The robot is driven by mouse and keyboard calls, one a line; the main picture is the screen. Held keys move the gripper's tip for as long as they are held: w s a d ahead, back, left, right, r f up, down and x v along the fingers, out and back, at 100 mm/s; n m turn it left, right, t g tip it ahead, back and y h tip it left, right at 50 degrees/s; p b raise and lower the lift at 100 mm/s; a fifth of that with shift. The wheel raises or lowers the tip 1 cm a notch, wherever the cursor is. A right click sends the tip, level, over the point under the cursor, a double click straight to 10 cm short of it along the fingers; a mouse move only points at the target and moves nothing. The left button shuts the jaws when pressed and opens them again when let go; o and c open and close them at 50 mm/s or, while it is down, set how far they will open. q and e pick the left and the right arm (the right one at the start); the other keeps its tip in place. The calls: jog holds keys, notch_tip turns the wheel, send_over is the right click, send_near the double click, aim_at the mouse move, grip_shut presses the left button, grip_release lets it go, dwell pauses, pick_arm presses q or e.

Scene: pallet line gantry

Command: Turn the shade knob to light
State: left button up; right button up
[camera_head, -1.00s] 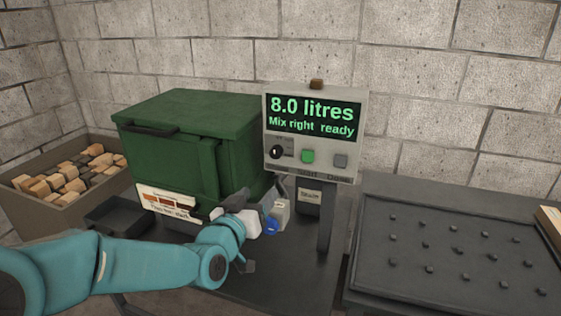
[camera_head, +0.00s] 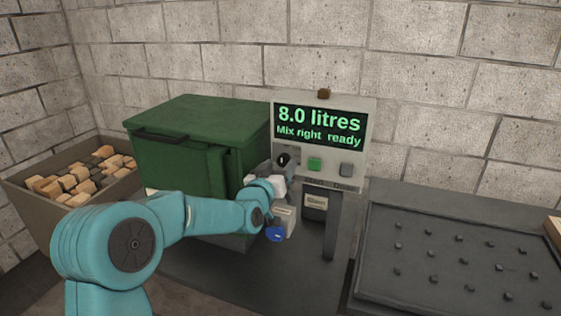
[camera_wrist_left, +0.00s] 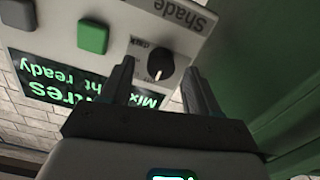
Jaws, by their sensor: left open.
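The shade knob (camera_head: 282,160) is a round black knob with a white pointer mark, at the lower left of the grey control panel (camera_head: 367,125). In the left wrist view, which shows the panel upside down, the knob (camera_wrist_left: 161,61) sits beside the word Shade; its pointer mark aims toward the screen. In the head view the left gripper (camera_head: 275,170) is just below the knob.
The screen (camera_head: 320,125) reads 8.0 litres, Mix right ready. A green button (camera_head: 314,164) and a grey button (camera_head: 346,170) lie right of the knob. A green bin (camera_head: 195,140) stands left, a blue-knobbed fitting (camera_head: 275,233) below, a studded dark table (camera_head: 450,230) right.

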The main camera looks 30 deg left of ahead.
pick_arm(q)
jog(key=shift+x, duration=0.8)
jog(key=shift+s, duration=0.1)
jog(key=c, duration=1)
jog(key=shift+f+m+b, duration=0.15)
jog(key=shift+m+b, duration=0.45)
jog(key=shift+b, duration=0.1)
jog(key=shift+c, duration=0.2)
jog(key=shift+m+b, duration=0.85)
jog(key=shift+m, duration=0.25)
jog(key=shift+m+b, duration=0.55)
jog(key=shift+m, duration=0.55)
jog(key=shift+m+b, duration=0.3)
jog(key=shift+m, duration=0.8)
jog(key=shift+r, duration=0.2)
